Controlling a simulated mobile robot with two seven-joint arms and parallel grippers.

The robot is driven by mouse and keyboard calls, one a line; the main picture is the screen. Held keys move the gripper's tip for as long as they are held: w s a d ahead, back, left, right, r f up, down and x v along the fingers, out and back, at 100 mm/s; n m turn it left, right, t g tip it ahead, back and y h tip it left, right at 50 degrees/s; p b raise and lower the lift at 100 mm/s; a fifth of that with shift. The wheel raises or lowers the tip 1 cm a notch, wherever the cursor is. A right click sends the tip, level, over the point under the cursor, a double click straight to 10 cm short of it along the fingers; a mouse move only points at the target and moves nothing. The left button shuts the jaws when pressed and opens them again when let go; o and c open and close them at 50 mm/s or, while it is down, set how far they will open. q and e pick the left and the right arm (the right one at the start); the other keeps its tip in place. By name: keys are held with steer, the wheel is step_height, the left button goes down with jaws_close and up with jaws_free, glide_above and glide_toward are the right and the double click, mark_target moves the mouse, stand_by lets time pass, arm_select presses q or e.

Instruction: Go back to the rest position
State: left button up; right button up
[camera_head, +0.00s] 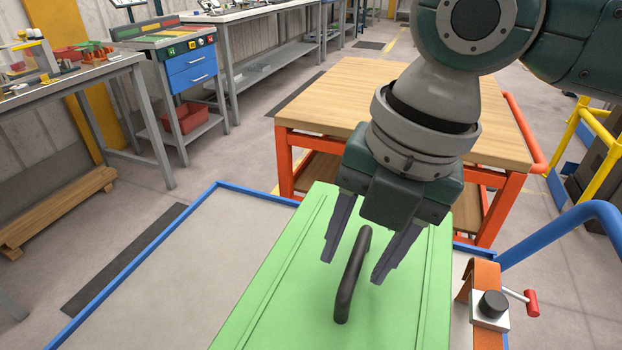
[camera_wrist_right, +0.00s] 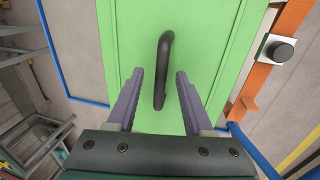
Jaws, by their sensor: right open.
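My right gripper (camera_head: 355,262) is open above the green panel (camera_head: 285,270), with its fingers on either side of the black handle (camera_head: 351,275). In the right wrist view the handle (camera_wrist_right: 163,70) stands between the two open fingertips (camera_wrist_right: 159,75), with a gap to each finger. The green panel (camera_wrist_right: 205,60) lies flat under the gripper in that view. I cannot tell how far the fingertips are above the panel. My left gripper is not in view.
The panel lies on a blue-framed cart (camera_head: 140,250). An orange clamp (camera_head: 487,282) with a black knob and red handle sits at its right edge. A wooden-topped orange table (camera_head: 330,105) stands just behind. A workbench (camera_head: 80,75) and blue-drawered cabinet (camera_head: 190,70) are at the left.

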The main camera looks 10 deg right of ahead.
step_height(320, 180, up, 8)
steer(key=d+r+p, duration=0.1)
steer(key=s+a+m+t+y+p, duration=0.25)
steer(key=s+a+m+p, duration=0.35)
steer(key=m, duration=0.6)
steer(key=s+d+m+h+p, duration=0.45)
steer(key=s+d+m, duration=0.65)
steer(key=m, duration=0.4)
step_height(320, 180, up, 38)
steer(key=d+p, duration=0.2)
steer(key=p, duration=3.6)
steer(key=shift+w+f, duration=0.15)
steer(key=shift+w, duration=0.2)
